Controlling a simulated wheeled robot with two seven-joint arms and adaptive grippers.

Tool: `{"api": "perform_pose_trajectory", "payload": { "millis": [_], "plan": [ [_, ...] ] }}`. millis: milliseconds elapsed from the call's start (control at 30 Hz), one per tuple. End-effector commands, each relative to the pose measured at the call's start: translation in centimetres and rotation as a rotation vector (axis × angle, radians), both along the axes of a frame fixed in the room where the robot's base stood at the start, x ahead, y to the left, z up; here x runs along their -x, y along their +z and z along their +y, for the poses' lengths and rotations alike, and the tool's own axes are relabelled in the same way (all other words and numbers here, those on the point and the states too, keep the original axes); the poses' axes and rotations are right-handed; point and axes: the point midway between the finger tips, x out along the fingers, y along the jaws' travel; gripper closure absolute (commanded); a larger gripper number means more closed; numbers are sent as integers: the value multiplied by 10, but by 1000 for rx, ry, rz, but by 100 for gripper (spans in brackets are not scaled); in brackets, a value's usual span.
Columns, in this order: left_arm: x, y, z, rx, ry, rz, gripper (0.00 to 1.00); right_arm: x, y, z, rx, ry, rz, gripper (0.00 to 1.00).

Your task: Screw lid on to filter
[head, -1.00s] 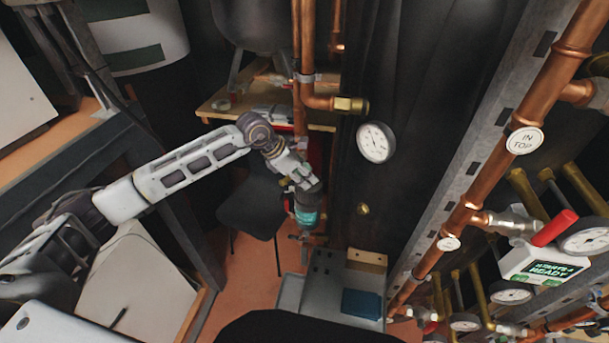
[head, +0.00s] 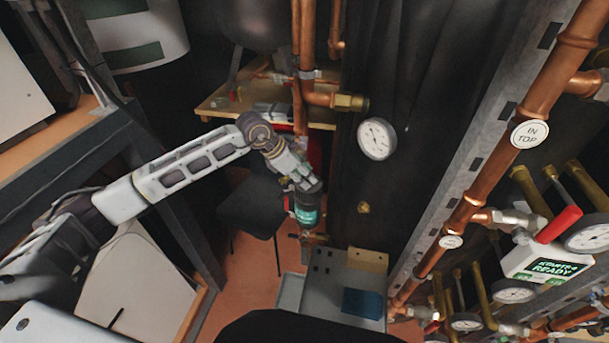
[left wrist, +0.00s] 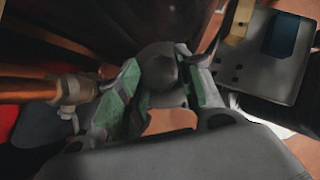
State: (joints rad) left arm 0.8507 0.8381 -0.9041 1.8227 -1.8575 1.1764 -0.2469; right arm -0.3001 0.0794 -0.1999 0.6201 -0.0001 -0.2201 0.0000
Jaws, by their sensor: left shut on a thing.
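The filter (head: 306,214) is a dark cylinder with a teal label and white marking, upright by the copper pipework in the middle of the head view. A dark round lid (left wrist: 164,68) sits between my fingers in the left wrist view. My left gripper (head: 308,186) points down at the top of the filter and is shut on the lid. The lid is mostly hidden by the gripper in the head view, so I cannot tell how it sits on the filter. My right gripper is not in view.
A copper pipe (head: 296,120) and a pressure gauge (head: 377,139) are close by the filter. A grey metal box (head: 335,285) with a blue piece stands below. A black chair (head: 252,210) is behind my left arm. Gauges and pipes fill the right side.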

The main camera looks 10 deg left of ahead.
Motion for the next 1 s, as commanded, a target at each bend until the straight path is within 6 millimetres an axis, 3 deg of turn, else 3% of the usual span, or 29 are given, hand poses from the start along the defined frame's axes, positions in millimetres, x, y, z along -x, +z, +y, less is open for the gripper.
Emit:
{"api": "perform_pose_trajectory", "payload": {
  "millis": [567,1000],
  "plan": [
    [0,-2,0,-1,-9,-1,93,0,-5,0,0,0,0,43],
    [-3,-3,1,-1,-179,-1,93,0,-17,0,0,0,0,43]
  ]
}}
